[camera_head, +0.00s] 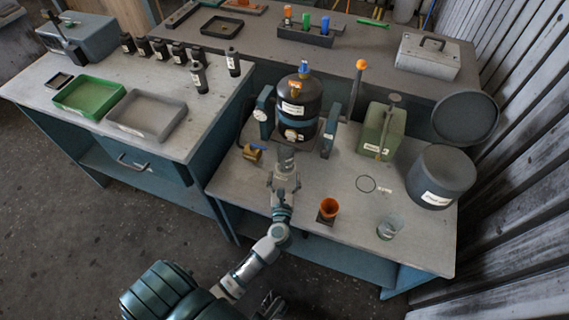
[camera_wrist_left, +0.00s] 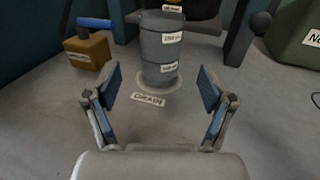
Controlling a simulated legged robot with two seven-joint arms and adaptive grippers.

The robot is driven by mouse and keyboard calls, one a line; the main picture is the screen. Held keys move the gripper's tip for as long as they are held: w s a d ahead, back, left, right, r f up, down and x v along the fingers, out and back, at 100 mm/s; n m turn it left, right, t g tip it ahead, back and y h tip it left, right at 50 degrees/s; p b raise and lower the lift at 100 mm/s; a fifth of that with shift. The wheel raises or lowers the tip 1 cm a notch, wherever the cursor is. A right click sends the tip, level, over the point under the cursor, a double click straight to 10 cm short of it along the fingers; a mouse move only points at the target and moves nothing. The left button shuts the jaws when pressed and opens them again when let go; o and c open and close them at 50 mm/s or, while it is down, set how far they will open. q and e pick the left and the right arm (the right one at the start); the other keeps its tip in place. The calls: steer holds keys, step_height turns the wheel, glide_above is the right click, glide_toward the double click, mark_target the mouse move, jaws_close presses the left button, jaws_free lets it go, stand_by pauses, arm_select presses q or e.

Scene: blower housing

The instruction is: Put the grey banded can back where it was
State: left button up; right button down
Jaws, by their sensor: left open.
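The grey banded can (camera_wrist_left: 160,50) stands upright on a pale round spot (camera_wrist_left: 158,84) with a label reading DRAIN in front of it, in the left wrist view. It also shows in the head view (camera_head: 286,157), under the black tank. My left gripper (camera_wrist_left: 155,92) is open, with its blue-padded fingers apart on the near side of the can, left and right of it, not visibly touching it. In the head view my left gripper (camera_head: 284,178) points at the can. A dark finger-like part at the bottom edge may be my right gripper (camera_head: 270,305).
The black tank (camera_head: 299,105) stands behind the can. A brass valve block (camera_head: 253,153) is to its left. A dark ring outline (camera_head: 365,184) with a label lies bare on the bench.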

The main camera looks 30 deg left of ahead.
arm_select(q)
steer(key=shift+v, duration=1.75)
steer(key=shift+f, duration=0.1)
